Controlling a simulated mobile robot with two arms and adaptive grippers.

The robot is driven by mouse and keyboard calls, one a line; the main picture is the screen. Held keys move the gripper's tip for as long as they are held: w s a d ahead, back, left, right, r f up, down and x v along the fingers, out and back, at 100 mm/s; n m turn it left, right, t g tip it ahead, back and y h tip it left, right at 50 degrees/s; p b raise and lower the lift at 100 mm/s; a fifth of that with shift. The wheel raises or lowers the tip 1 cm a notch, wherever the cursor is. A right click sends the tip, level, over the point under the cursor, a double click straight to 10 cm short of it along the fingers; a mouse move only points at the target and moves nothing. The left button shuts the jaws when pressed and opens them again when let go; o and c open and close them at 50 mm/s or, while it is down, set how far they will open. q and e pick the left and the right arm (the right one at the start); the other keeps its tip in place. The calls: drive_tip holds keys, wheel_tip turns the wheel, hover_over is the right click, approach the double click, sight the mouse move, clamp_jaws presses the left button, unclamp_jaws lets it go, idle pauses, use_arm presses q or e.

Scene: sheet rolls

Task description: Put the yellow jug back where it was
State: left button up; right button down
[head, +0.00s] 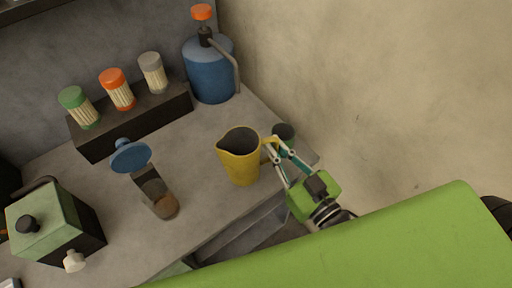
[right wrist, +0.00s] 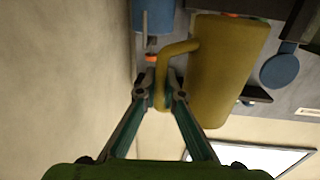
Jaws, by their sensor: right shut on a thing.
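The yellow jug (head: 241,161) is near the right end of the grey counter in the head view. It looks upright, with its spout to the left and its handle to the right. I cannot tell whether its base touches the counter. My right gripper (head: 277,161) is shut on the jug's handle. In the right wrist view the fingers (right wrist: 163,92) close on both sides of the handle, and the jug body (right wrist: 228,65) is to their right. My left gripper is not in view.
A dark cup (head: 284,131) stands just behind the gripper. A blue bottle with an orange top (head: 209,72) is at the back. A dark rack (head: 133,123) holds shakers. Counter between container and jug is clear.

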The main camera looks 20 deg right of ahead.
drive_tip(key=shift+w+a+f, duration=0.25)
drive_tip(key=shift+w+f, duration=1.05)
drive_tip(key=shift+f, duration=0.4)
drive_tip(key=shift+w+a+f, duration=0.3)
drive_tip(key=shift+w+f, duration=0.95)
drive_tip(key=shift+f, duration=0.45)
drive_tip(key=shift+w+a+f, duration=0.25)
drive_tip(key=shift+w+f, duration=1.05)
drive_tip(key=shift+f, duration=0.4)
drive_tip(key=shift+f, duration=0.15)
drive_tip(key=c, duration=2.2)
unclamp_jaws()
drive_tip(key=shift+o, duration=0.2)
